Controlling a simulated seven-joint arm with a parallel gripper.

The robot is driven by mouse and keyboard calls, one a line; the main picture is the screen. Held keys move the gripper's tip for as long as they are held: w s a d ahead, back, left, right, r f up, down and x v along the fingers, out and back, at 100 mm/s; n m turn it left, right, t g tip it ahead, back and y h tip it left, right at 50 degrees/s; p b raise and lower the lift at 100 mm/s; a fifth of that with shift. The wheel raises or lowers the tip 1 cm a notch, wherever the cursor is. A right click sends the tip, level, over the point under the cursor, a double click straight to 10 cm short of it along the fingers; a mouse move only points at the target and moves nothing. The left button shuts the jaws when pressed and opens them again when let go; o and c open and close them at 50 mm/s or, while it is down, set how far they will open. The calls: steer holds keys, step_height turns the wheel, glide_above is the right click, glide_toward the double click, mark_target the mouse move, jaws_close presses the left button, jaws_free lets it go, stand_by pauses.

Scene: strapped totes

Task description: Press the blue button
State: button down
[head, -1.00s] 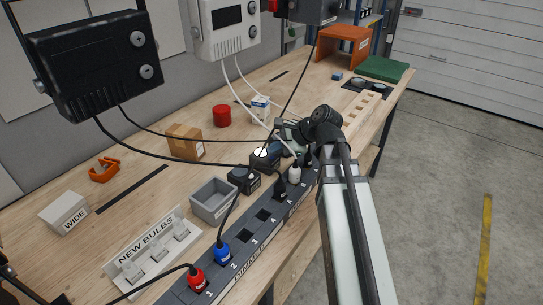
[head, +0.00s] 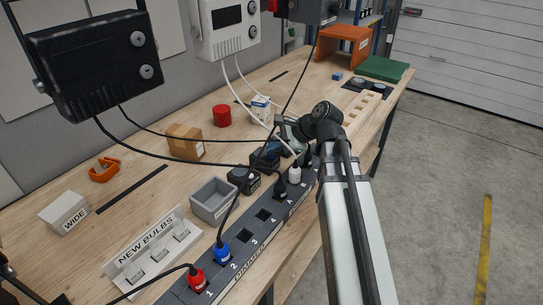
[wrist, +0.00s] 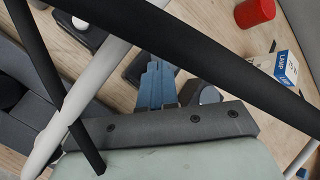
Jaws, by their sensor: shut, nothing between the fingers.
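My gripper is shut and empty; its blue-grey fingers (wrist: 157,75) point down over the bench in the wrist view. A pale round cap (wrist: 210,95) shows just right of the fingers, partly hidden by the gripper body. In the head view my gripper (head: 268,153) is among small dark boxes behind the power strip. One dark box with a round top (head: 240,175) stands just in front of it. No button clearly shows a blue colour; I cannot tell whether the fingers touch one.
Cables hang across the workspace and pass close to the gripper. The power strip (head: 250,232) holds several plugs. A grey bin (head: 212,200), a cardboard box (head: 185,142), a red cylinder (head: 221,115) and a lamp carton (head: 260,107) stand nearby.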

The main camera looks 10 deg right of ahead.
steer(key=shift+r, duration=2.95)
